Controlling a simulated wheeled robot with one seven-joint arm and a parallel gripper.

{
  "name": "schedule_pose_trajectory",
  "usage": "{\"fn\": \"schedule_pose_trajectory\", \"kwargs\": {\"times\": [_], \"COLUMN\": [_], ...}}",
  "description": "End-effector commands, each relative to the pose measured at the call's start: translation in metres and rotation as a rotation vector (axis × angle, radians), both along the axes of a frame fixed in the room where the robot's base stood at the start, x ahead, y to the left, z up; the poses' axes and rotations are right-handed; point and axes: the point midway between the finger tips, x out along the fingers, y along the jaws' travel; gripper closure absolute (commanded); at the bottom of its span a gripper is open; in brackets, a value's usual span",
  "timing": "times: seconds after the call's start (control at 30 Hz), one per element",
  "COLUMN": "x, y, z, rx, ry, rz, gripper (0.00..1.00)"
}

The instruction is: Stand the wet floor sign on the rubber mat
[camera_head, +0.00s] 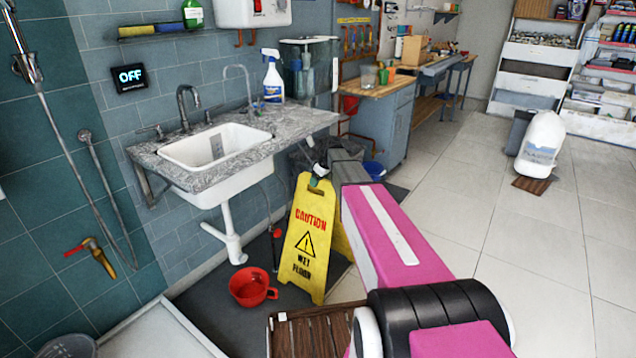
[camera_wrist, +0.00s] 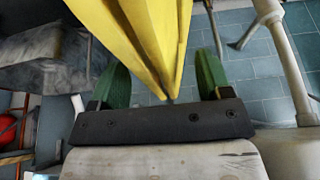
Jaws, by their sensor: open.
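The yellow wet floor sign (camera_head: 307,262) stands upright, its two panels apart at the bottom, and looks to rest on the dark rubber mat (camera_head: 212,312) below the sink. Its front panel faces the camera; my arm hides part of its right side. My gripper (camera_head: 318,178) is at the top of the sign. In the wrist view the yellow sign (camera_wrist: 155,30) lies between the green fingers of my gripper (camera_wrist: 161,75). The fingers are open, with a visible gap on at least the right side. I cannot tell whether either touches the sign.
A red pot (camera_head: 250,287) sits on the mat left of the sign. The sink (camera_head: 215,146) and its counter (camera_head: 275,122) overhang behind. A brown slatted mat (camera_head: 312,335) lies in front. Open tiled floor (camera_head: 560,270) is on the right, with a white bottle-shaped object (camera_head: 541,145) farther back.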

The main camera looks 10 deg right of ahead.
Motion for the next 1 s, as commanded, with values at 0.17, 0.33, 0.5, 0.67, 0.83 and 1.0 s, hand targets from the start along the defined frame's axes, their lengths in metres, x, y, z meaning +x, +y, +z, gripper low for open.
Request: {"fn": "schedule_pose_trajectory", "kwargs": {"times": [0.17, 0.33, 0.5, 0.67, 0.83, 1.0], "x": [-0.011, -0.02, -0.026, -0.031, -0.088, -0.208], "y": [-0.01, -0.019, -0.026, -0.028, -0.018, -0.003], "z": [0.033, 0.064, 0.086, 0.095, 0.068, 0.015], "rx": [-0.001, 0.0, -0.001, 0.0, -0.01, -0.051], "ry": [-0.002, -0.001, -0.001, 0.003, 0.073, 0.213], "rz": [-0.001, 0.0, 0.0, -0.004, -0.1, -0.342], "gripper": [0.28, 0.28, 0.28, 0.28, 0.28, 0.28]}}
